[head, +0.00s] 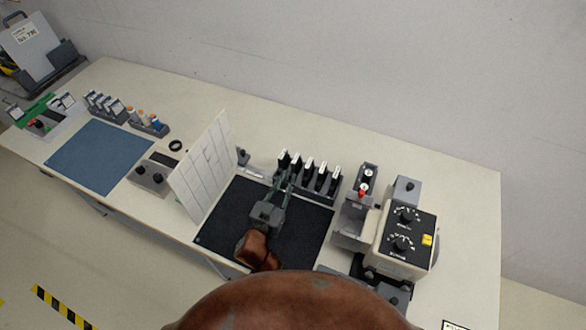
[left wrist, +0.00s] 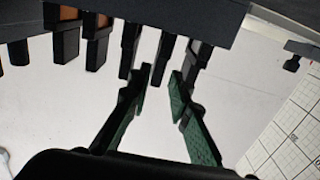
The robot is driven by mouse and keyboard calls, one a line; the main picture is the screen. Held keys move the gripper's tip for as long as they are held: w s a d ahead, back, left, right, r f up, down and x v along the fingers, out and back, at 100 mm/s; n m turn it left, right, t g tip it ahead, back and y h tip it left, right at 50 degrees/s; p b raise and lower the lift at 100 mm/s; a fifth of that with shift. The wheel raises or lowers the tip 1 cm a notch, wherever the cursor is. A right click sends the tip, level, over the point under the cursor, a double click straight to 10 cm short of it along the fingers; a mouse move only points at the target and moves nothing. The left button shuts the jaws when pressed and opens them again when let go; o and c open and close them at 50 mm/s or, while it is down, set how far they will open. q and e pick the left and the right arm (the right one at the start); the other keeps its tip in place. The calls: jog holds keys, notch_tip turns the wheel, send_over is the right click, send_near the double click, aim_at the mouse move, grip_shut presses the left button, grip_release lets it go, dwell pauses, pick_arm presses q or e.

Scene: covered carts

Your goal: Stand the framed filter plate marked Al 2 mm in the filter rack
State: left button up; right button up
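Several black framed plates (head: 309,170) with white labels stand upright in a row in a dark rack (head: 311,196) behind the black mat; the labels are too small to read, so I cannot tell which is Al 2 mm. My left gripper (head: 284,180) is at the left part of this row. In the left wrist view the rack hangs from the top edge with its black plates (left wrist: 163,57) pointing down. There my left gripper (left wrist: 162,74) is open, its green-padded fingers apart at one plate's lower end, with nothing visibly held. My right gripper is not in view.
A white gridded panel (head: 205,167) stands left of the black mat (head: 229,222). A control box with dials (head: 403,238) and a grey holder with a red-tipped part (head: 354,220) stand to the right. A blue mat (head: 99,157) lies further left.

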pick_arm(q)
jog(key=v, duration=0.4)
jog(key=shift+s, duration=0.15)
jog(key=shift+a, duration=0.1)
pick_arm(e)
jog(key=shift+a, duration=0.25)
